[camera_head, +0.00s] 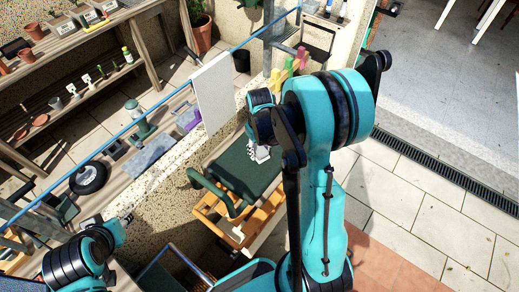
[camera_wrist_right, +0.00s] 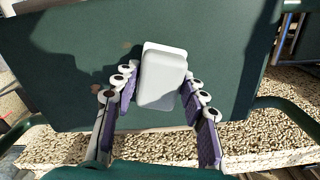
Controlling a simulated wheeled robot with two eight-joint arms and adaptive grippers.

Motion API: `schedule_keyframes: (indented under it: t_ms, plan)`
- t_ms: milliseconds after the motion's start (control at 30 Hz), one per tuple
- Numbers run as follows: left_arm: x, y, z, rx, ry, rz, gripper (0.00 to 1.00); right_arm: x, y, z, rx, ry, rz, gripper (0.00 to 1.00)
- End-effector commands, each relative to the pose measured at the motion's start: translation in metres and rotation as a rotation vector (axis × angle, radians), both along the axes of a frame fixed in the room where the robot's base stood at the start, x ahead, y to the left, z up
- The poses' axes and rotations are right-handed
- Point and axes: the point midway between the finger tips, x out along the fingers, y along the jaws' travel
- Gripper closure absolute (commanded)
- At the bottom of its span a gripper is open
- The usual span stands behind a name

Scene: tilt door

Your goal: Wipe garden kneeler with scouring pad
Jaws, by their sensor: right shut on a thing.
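The garden kneeler has a dark green pad (camera_head: 238,170) with green side handles (camera_head: 207,187); it lies beside the low stone wall. In the right wrist view its green face (camera_wrist_right: 70,75) fills the upper part and shows a few brownish spots. My right gripper (camera_head: 260,153) is over the pad. It is shut on a pale grey-white block, the scouring pad (camera_wrist_right: 162,78), held between its fingertips (camera_wrist_right: 158,88) at or just above the green face; contact is unclear. My left gripper (camera_head: 127,218) is at the lower left, away from the kneeler; its jaws are too small to read.
A wooden crate-like frame (camera_head: 215,218) is under and around the kneeler. Shelves with pots (camera_head: 70,60) stand at upper left. Paving (camera_head: 420,205) at right is clear.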

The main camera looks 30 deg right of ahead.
Motion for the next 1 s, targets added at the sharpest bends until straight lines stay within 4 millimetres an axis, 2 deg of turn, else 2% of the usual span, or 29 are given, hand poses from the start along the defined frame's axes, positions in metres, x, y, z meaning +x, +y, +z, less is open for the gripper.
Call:
schedule_keyframes:
  t_ms: [1000]
  plan:
    - [0.0,0.0,-0.017,0.0,0.0,0.0,0.64,0.001,-0.002,-0.017,0.0,0.0,0.0,0.81]
